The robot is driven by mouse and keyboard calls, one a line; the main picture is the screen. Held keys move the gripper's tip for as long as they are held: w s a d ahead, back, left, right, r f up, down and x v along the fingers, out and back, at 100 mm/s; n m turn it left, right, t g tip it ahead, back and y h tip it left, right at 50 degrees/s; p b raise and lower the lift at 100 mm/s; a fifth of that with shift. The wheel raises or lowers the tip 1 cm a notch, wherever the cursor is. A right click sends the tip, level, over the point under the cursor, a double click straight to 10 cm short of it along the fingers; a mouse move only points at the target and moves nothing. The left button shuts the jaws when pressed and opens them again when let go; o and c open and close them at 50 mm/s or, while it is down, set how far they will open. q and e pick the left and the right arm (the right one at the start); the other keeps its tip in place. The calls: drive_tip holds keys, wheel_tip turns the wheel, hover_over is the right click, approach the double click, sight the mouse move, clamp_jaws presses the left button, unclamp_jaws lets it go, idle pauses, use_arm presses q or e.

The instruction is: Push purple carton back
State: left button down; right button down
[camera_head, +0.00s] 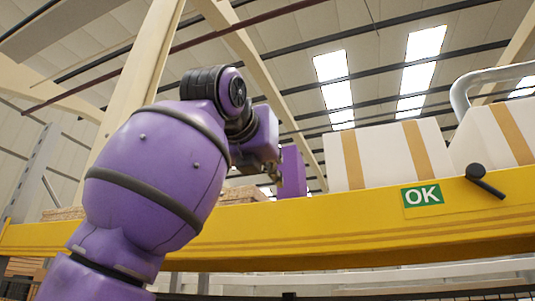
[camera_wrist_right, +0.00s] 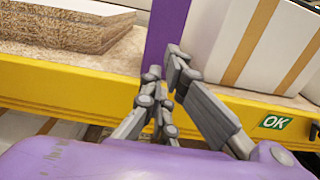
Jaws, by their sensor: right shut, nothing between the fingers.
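The purple carton (camera_head: 292,172) stands upright and narrow on the shelf, left of the white cartons. It also shows in the right wrist view (camera_wrist_right: 166,32), straight beyond the fingers. My right gripper (camera_head: 272,174) is at the carton's near side, partly hidden behind my purple wrist. In the right wrist view its fingers (camera_wrist_right: 164,75) are shut and empty, with the tips in front of the carton's lower part. I cannot tell whether they touch it. My left gripper is not in view.
White cartons with tan tape (camera_head: 385,155) stand close on the right. A stack of boards (camera_wrist_right: 65,30) lies on the left. The yellow shelf beam (camera_head: 330,232), with a green OK label (camera_head: 422,195) and a dark handle (camera_head: 485,181), runs along the front.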

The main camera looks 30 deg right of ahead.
sight(287, 183)
drive_tip(key=x, duration=0.6)
drive_tip(key=shift+d+r+p, duration=0.1)
drive_tip(key=shift+p, duration=0.25)
drive_tip(key=shift+w+d, duration=0.1)
